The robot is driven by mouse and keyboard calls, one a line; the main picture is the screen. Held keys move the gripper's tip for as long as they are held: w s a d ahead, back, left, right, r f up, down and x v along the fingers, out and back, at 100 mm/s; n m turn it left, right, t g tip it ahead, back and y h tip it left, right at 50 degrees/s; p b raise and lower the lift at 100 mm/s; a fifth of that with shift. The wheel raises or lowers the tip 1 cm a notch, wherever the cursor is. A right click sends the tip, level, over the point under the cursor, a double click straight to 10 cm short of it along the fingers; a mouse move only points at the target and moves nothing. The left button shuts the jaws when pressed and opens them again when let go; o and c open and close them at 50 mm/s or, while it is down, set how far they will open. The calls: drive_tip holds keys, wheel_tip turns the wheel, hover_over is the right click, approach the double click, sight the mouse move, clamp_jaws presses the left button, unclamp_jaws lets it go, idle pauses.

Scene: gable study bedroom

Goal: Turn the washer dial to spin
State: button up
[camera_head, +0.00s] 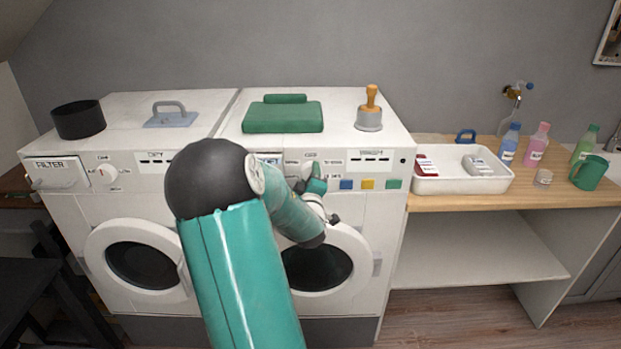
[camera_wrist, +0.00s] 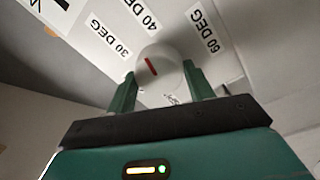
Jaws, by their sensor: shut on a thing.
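The washer dial (camera_wrist: 172,62) is a round white knob with a red pointer mark, in the upper middle of the wrist view. The mark points up and left, towards the gap between the printed 30 DEG and 40 DEG labels. A 60 DEG label lies to its right; no spin label is readable. My gripper (camera_wrist: 161,84) is shut on the dial, one green finger on each side. In the head view my gripper (camera_head: 317,187) is at the panel of the right-hand machine (camera_head: 385,240), where my arm and fingers cover part of the dial.
Yellow, blue and green buttons (camera_head: 367,184) sit right of the dial. A left-hand machine (camera_head: 75,215) has its own knob (camera_head: 107,174). A white tray (camera_head: 455,186) and bottles stand on the wooden counter.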

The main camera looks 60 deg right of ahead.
drive_tip(key=shift+s+d+r+n+y, duration=0.1)
drive_tip(key=shift+n+y, duration=0.25)
drive_tip(key=shift+n, duration=5.25)
drive_tip(key=shift+s+d+f+n+y, duration=0.1)
drive_tip(key=shift+n+y, duration=0.2)
drive_tip(key=shift+n, duration=5.3)
drive_tip(key=shift+s+r+n+y, duration=0.1)
drive_tip(key=shift+n+y, duration=0.25)
drive_tip(key=shift+n, duration=5.25)
drive_tip(key=o, duration=1)
